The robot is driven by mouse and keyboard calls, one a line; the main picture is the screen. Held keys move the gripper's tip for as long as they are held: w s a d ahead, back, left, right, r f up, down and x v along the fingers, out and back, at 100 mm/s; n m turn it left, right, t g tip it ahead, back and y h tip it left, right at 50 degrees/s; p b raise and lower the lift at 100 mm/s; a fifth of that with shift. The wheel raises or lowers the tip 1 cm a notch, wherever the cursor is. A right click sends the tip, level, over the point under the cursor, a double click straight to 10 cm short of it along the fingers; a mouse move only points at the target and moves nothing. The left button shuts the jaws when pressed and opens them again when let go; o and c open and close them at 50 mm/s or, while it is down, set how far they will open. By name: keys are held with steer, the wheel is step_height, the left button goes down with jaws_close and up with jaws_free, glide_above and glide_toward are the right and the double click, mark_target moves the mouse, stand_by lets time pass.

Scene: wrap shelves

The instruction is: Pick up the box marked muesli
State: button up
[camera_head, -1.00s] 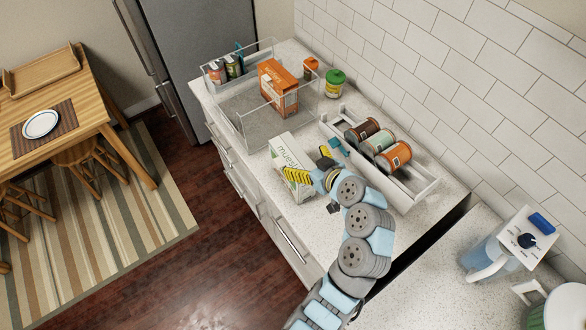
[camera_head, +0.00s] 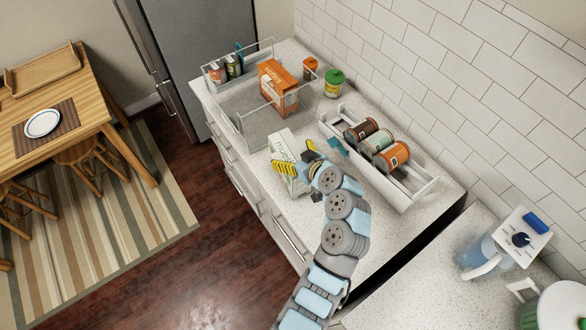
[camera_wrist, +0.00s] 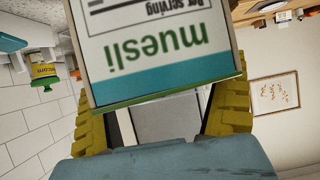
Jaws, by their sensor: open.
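The muesli box (camera_head: 283,146) is white with green lettering and stands on the speckled counter in the head view. In the wrist view the muesli box (camera_wrist: 155,50) fills the top middle, its label upside down, with a teal band and a green edge. My gripper (camera_head: 283,162) is at the near side of the box in the head view. In the wrist view its yellow fingers (camera_wrist: 165,115) are spread, one on each side of the box. I cannot tell whether either finger touches the box. The gripper hides the box's lower part in the head view.
A clear bin (camera_head: 247,137) holds an orange box (camera_head: 277,86) and several small containers. A white rack (camera_head: 428,188) with cans (camera_head: 393,156) stands right of my gripper. A green-lidded jar (camera_head: 334,84) is behind. A pitcher (camera_head: 480,258) stands on the right counter.

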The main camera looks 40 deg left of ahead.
steer(key=shift+f, duration=0.45)
steer(key=c, duration=1)
steer(key=shift+r+b, duration=0.3)
steer(key=shift+r, duration=0.25)
steer(key=r, duration=0.3)
steer(key=shift+s+d+r+b, duration=0.15)
steer(key=shift+s+d+b, duration=0.1)
steer(key=shift+s+b, duration=0.1)
jaws_close()
steer(key=s+d+r+p, duration=0.4)
steer(key=s+r, duration=0.5)
steer(key=s, duration=0.3)
steer(key=shift+d, duration=0.5)
